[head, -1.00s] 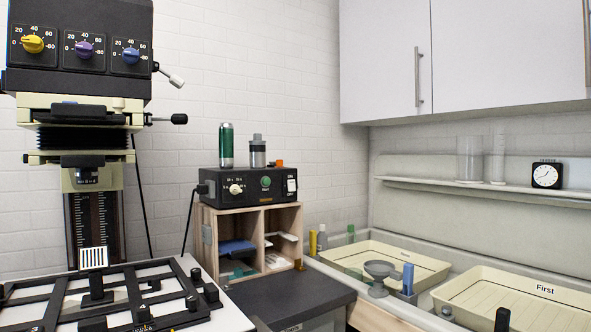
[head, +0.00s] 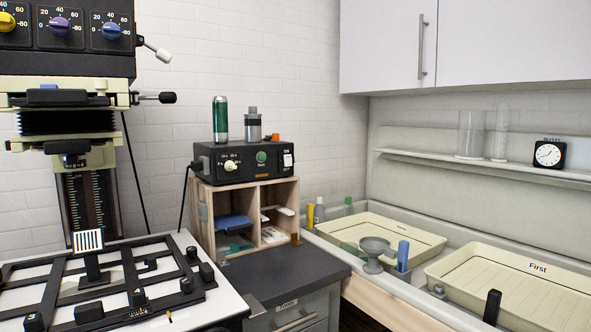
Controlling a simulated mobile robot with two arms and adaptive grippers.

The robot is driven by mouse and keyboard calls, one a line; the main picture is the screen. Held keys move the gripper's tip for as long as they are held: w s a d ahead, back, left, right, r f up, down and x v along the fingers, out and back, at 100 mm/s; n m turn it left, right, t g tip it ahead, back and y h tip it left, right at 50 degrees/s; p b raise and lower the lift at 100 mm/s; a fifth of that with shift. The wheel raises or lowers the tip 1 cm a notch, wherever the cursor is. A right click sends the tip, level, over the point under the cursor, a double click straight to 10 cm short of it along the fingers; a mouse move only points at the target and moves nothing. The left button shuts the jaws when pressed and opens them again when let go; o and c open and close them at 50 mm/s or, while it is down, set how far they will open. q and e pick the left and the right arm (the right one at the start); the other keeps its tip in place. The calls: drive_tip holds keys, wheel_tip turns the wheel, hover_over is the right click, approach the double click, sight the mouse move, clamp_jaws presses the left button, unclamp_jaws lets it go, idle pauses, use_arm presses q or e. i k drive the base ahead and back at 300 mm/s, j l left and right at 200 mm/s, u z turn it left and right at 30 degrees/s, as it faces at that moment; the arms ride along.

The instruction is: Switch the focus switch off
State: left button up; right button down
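The focus switch looks to be the white rocker switch (head: 288,160) at the right end of the front of a black timer box (head: 243,158). The box also carries a cream knob and a green button on its front. The box sits on top of a small wooden shelf unit (head: 247,207). The switch is too small to tell which way it is set. Neither of my grippers shows in the head view.
A green cylinder (head: 220,119) and a grey canister (head: 253,125) stand on the timer box. The enlarger (head: 75,160) and its easel (head: 110,285) are at left. Trays (head: 520,285) lie in the sink at right. The dark counter (head: 285,270) before the shelf is clear.

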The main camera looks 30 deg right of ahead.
sight(287, 158)
drive_tip(key=i+l, duration=0.15)
drive_tip(key=l, duration=0.25)
drive_tip(key=i+l, duration=0.15)
drive_tip(key=l, duration=0.2)
drive_tip(key=i+l, duration=0.15)
drive_tip(key=l, duration=0.25)
drive_tip(key=i+l, duration=0.15)
drive_tip(key=l, duration=0.25)
drive_tip(key=i+l, duration=0.15)
drive_tip(key=l, duration=0.2)
drive_tip(key=i+l, duration=0.15)
drive_tip(key=l, duration=0.25)
drive_tip(key=k+z, duration=0.05)
